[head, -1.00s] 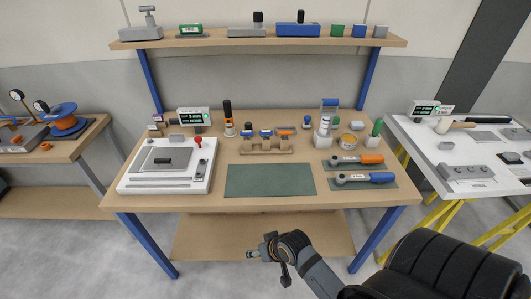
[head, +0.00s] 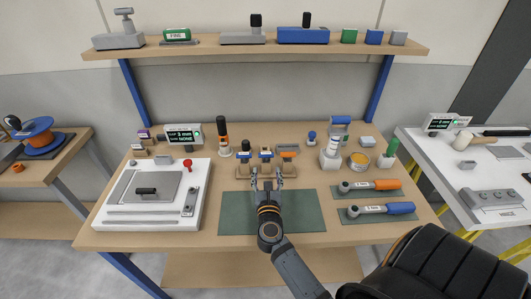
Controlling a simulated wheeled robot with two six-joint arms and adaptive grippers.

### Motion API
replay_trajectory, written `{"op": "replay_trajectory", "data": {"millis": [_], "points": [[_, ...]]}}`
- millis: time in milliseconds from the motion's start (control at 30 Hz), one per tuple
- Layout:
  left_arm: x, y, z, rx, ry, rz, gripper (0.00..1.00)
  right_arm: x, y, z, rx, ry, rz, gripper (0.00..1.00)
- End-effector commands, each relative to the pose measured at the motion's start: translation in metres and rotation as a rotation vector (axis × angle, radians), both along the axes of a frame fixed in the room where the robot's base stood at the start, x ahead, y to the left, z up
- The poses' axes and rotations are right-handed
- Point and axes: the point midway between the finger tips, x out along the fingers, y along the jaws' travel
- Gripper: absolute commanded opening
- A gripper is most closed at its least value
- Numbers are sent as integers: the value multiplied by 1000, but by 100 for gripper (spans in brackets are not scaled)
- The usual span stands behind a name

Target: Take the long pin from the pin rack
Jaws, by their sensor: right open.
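The wooden pin rack (head: 242,173) stands at the middle of the workbench, just behind a green mat. Several pins stand in it: a dark-and-blue-topped one on the left (head: 246,151), a blue-topped one in the middle (head: 266,153) and an orange-topped one on the right (head: 288,149). Their shafts are mostly hidden, so I cannot tell which is the long pin. My right gripper (head: 267,182) is open at the front of the rack, its fingers apart below the middle pin. I cannot tell whether it touches the rack. My left gripper is not in view.
The green mat (head: 230,222) lies bare under my right wrist. A white fixture plate (head: 120,222) with a red-knobbed lever is on the left. Two torque tools, orange (head: 386,184) and blue (head: 400,207), lie on the right. A shelf (head: 200,48) spans the back above.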

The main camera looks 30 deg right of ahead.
Motion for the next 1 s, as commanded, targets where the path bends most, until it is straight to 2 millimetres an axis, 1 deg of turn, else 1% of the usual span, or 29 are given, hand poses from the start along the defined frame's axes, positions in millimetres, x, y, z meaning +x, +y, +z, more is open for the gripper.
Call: {"op": "replay_trajectory", "data": {"millis": [33, 100, 200, 233, 267, 333, 367, 433, 500, 567, 667, 767, 900, 1000], "points": [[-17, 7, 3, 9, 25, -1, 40, 8, -4, 4, -6, -1, 2, 58], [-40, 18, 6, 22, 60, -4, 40, 19, -12, 5, -7, -2, 2, 58], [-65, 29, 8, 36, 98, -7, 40, 33, -20, 3, -7, -2, 3, 58], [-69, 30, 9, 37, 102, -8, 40, 36, -22, 3, -6, -1, 3, 58], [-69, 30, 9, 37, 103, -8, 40, 38, -23, 2, -6, -1, 3, 58], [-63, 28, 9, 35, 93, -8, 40, 41, -25, 2, -6, -1, 2, 58], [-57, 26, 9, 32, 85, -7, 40, 41, -26, 1, -6, 0, 2, 58], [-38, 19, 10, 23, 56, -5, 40, 42, -26, 1, -6, 0, 2, 58], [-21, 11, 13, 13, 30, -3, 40, 48, -30, 2, -8, -1, 3, 58], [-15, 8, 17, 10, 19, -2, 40, 57, -36, 1, -9, -1, 2, 58], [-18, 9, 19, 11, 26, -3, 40, 72, -45, -3, -9, 0, 2, 58], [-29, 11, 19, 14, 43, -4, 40, 82, -51, -3, -8, -1, 3, 58], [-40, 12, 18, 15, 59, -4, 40, 85, -53, -5, -7, 1, 3, 58], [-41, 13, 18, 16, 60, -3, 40, 85, -53, -5, -7, 1, 3, 58]]}}
